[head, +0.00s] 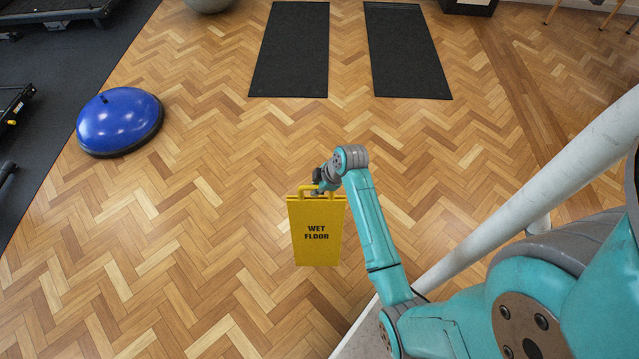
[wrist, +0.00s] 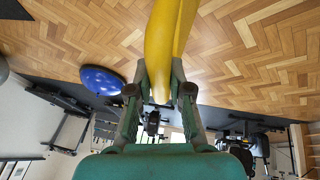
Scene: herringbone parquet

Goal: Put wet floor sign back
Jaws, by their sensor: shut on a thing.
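The yellow wet floor sign (head: 317,245) hangs upright from my gripper (head: 320,188) in the head view, its "WET FLOOR" lettering facing the camera. My gripper is shut on the handle at the sign's top. The sign looks folded, and I cannot tell how far its lower edge is from the floor. In the wrist view, my gripper's two fingers (wrist: 159,90) stand on either side of the yellow sign (wrist: 160,45), which runs out of the top of the picture.
A blue balance dome (head: 118,120) lies on the parquet at the left. Two black mats (head: 290,50) (head: 405,50) lie at the back. Dark gym flooring with machines (head: 45,55) borders the left. A pale rail (head: 540,190) crosses the right. Parquet around the sign is clear.

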